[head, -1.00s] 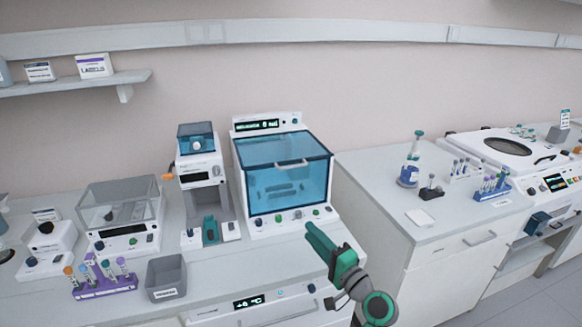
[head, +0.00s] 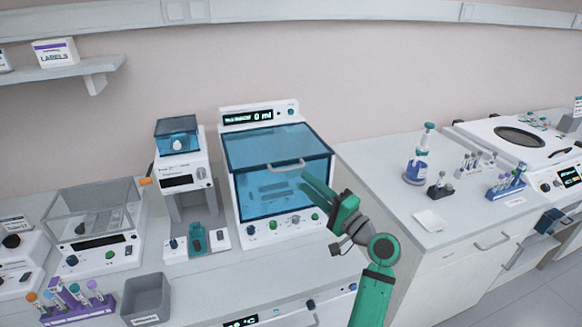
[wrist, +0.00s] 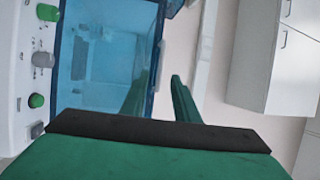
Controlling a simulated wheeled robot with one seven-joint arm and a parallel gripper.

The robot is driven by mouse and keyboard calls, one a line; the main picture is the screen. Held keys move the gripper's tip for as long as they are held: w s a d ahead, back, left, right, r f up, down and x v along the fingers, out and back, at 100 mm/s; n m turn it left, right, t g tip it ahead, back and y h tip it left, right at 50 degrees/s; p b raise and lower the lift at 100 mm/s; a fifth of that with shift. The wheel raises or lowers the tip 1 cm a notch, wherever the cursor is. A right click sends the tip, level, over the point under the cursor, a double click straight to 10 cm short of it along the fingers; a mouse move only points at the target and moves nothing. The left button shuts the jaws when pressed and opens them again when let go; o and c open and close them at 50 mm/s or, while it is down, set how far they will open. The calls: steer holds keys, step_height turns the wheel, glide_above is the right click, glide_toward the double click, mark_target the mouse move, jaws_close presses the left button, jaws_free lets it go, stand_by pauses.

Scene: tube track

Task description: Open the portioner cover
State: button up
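The portioner (head: 262,170) is a white machine with a "0 ml" display on top and knobs along its base. Its blue see-through cover (head: 255,151) is shut over the chamber, with a pale bar handle (head: 288,166) near the cover's front edge. My gripper (head: 306,181) is in front of the cover's right side, just below and right of the handle; I cannot tell if it touches. The blue cover (wrist: 110,50) fills the left of that view, seen sideways.
A smaller dispenser (head: 182,165) stands left of the portioner, then a clear-lidded balance (head: 95,222). A grey bin (head: 147,298) and a purple tube rack (head: 75,303) are at the front left. The right counter (head: 395,205) holds a bottle and tube racks.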

mark_target(290, 170)
steer(key=x, duration=0.8)
steer(key=shift+a+r, duration=0.1)
steer(key=shift+a, duration=0.25)
jaws_close()
